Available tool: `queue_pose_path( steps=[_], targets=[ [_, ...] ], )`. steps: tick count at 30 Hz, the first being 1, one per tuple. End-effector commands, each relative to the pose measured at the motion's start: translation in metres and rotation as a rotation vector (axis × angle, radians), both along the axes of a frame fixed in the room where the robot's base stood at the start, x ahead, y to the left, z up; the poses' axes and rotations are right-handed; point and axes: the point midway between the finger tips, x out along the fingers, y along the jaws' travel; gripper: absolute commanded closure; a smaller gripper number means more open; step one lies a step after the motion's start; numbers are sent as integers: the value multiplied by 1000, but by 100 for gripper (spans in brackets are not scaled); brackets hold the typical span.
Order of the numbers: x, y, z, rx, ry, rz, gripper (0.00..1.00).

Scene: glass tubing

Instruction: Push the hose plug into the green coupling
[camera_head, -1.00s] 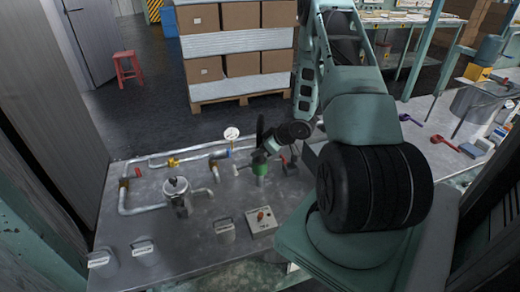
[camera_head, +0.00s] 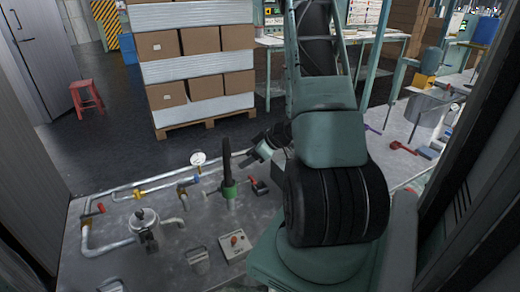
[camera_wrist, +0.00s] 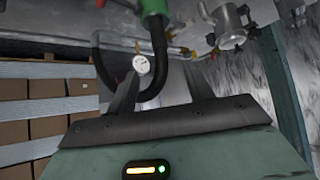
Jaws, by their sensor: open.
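The green coupling (camera_head: 229,191) stands upright on the grey bench; it also shows at the top of the wrist view (camera_wrist: 154,7), cut by the frame edge. The black hose (camera_head: 227,158) rises from the top of the coupling, and in the wrist view it curves away in a loop (camera_wrist: 161,50). The hose plug is hidden or too small to tell apart, so its depth in the coupling cannot be told. My gripper (camera_head: 255,152) is to the right of the hose, apparently apart from it. In the wrist view its two fingers (camera_wrist: 162,82) are spread, with nothing visibly clamped.
A pressure gauge (camera_head: 198,159) and pipes with valves stand left of the coupling. A metal pot (camera_head: 145,225) and a control box (camera_head: 234,246) are on the bench in front. A red-handled valve (camera_head: 258,185) is close right of the coupling. Stacked boxes (camera_head: 200,90) stand behind.

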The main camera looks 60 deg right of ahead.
Motion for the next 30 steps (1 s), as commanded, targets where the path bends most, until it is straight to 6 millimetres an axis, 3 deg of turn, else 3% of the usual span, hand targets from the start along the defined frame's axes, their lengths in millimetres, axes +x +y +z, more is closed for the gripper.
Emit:
queue_pose_path(
  steps=[3,9,30],
  targets=[
    [-17,-5,19,-2,0,-2,49],
    [-33,-8,35,-1,-1,0,49],
    [-38,-9,39,1,0,1,49]
  ],
)
